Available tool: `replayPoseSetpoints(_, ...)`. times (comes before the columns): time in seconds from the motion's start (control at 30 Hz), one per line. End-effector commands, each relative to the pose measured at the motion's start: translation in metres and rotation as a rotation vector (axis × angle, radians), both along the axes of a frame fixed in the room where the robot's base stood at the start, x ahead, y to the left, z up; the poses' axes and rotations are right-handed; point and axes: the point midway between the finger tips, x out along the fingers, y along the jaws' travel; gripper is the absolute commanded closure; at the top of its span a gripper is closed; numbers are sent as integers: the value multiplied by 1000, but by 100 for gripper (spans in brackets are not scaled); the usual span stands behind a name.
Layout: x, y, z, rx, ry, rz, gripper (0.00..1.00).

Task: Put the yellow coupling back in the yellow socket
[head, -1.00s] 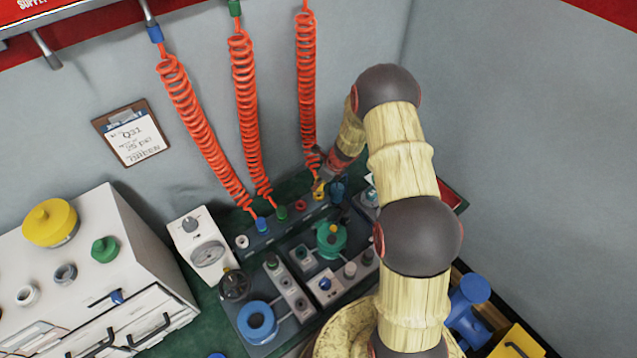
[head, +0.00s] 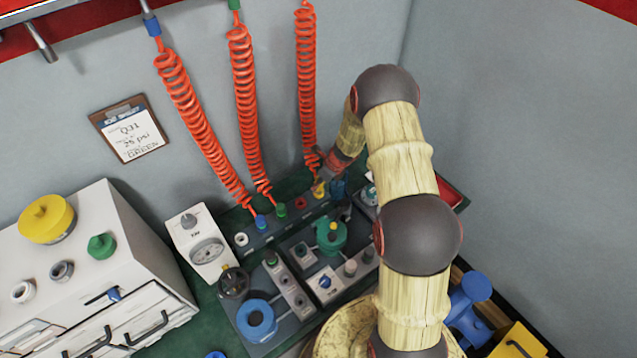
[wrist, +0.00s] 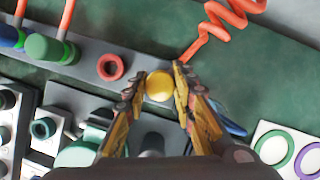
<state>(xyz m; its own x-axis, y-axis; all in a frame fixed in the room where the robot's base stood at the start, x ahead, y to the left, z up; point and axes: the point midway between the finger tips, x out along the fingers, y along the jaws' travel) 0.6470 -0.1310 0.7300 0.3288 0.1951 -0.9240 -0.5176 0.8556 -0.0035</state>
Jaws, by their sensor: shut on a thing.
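The yellow coupling (wrist: 159,86) is between the two fingertips of my gripper (wrist: 160,88) in the wrist view, and the fingers are shut on it. In the head view the yellow coupling (head: 319,188) is at the yellow socket's place on the dark rail, below my gripper (head: 323,178). The yellow socket is hidden under the coupling. I cannot tell whether the coupling is fully seated. The coiled red hose (head: 307,90) comes down from above to the coupling.
A red socket ring (wrist: 110,67) is empty to the left on the rail. Beyond it are the green coupling (head: 281,211) and blue coupling (head: 261,222) with their hoses. Test fixtures, with a teal fitting (head: 331,236), crowd the bench in front. Green bench surface behind the rail is clear.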

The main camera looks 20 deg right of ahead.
Motion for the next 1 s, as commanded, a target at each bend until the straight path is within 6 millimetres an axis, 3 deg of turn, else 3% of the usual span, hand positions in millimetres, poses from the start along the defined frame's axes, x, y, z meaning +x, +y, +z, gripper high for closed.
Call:
replayPoseSetpoints(0.23, 0, 0, -5, 0, 0, 0, 100)
replayPoseSetpoints(0.27, 0, 0, -5, 0, 0, 0, 73)
replayPoseSetpoints(0.6, 0, 0, -4, 0, 0, 0, 54)
replayPoseSetpoints(1.0, -1, -1, 1, 0, -1, 0, 53)
